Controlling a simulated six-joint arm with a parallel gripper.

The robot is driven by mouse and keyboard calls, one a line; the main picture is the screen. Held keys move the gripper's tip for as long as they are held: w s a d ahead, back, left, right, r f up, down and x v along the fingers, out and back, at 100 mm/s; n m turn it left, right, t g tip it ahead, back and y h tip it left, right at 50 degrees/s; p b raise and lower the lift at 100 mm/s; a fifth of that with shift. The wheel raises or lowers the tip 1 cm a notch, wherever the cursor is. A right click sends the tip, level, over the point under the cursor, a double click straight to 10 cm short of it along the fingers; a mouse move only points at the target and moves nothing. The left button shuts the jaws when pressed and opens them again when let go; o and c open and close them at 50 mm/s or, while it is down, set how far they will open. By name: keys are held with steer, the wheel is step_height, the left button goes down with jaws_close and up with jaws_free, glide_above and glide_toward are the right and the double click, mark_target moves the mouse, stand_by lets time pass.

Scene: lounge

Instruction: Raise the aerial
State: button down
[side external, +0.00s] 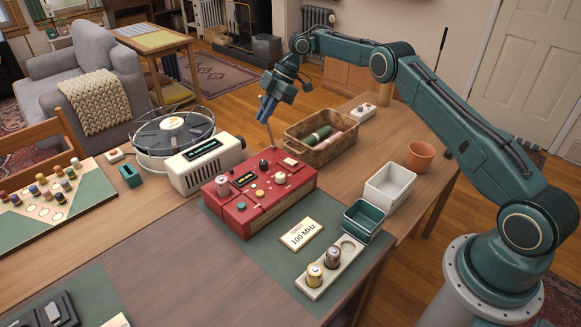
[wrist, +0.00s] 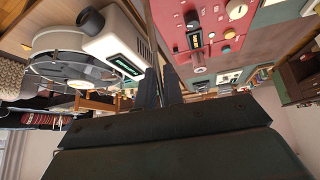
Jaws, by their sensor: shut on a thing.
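The red radio (side external: 283,208) stands on the green mat, its panel of knobs, buttons and small display facing up. It also shows at the top of the wrist view (wrist: 235,45). The aerial (side external: 270,136) is a thin rod rising steeply from the radio's back edge. My gripper (side external: 267,112) is above that back edge, shut on the aerial's upper part, with its fingers pointing down. In the wrist view my gripper's dark fingers (wrist: 163,82) are close together. The aerial's tip is hidden by the fingers.
A cream box with a display (side external: 207,165) stands just left of the radio, and a round fan-like device (side external: 172,130) behind it. A wicker basket (side external: 345,143) is close behind right. White (side external: 388,196) and green (side external: 362,222) bins and a battery holder (side external: 318,290) stand right.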

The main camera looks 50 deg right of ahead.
steer(key=c, duration=1.5)
jaws_free()
steer(key=shift+a+h, duration=0.3)
